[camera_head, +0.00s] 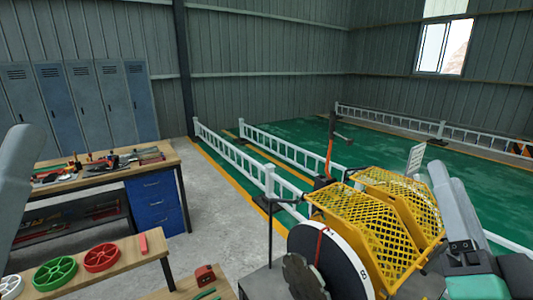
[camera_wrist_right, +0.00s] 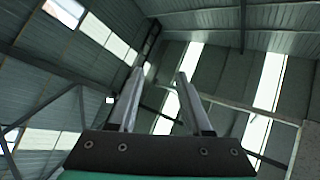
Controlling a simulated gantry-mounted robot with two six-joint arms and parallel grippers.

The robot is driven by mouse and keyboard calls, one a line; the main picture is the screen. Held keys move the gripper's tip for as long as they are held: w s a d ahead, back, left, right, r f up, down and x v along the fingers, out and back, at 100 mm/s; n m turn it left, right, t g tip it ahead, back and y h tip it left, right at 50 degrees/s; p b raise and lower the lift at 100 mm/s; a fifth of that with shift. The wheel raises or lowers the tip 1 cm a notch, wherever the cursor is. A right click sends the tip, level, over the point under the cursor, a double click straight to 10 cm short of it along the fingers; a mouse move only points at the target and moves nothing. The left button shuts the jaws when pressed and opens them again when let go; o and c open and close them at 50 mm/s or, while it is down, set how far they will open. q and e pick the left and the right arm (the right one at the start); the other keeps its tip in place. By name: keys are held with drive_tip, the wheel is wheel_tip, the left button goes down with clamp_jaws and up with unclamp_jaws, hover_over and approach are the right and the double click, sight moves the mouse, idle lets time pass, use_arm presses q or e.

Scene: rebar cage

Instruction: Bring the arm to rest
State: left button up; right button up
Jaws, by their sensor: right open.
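My right gripper (camera_head: 447,178) is at the right of the head view, with its grey fingers pointing up from a dark palm and a green body. In the right wrist view the two fingers of the right gripper (camera_wrist_right: 158,78) stand apart with nothing between them. Behind them are only the roof, walls and windows of the hall.
A wooden workbench (camera_head: 160,165) with tools and a table with green (camera_head: 54,273) and red (camera_head: 101,257) wheels are at left. White railings (camera_head: 235,155) stand behind.

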drive_tip(key=s+a+r+n+t+y, duration=0.45)
drive_tip(key=s+r+n+y, duration=0.3)
drive_tip(key=s+n, duration=0.3)
wheel_tip(320, 180, up, 26)
drive_tip(key=w+p, duration=0.1)
drive_tip(key=p, duration=2.4)
drive_tip(key=shift+a+n+p, duration=0.3)
drive_tip(key=shift+a+n, duration=0.1)
drive_tip(key=shift+n, duration=0.05)
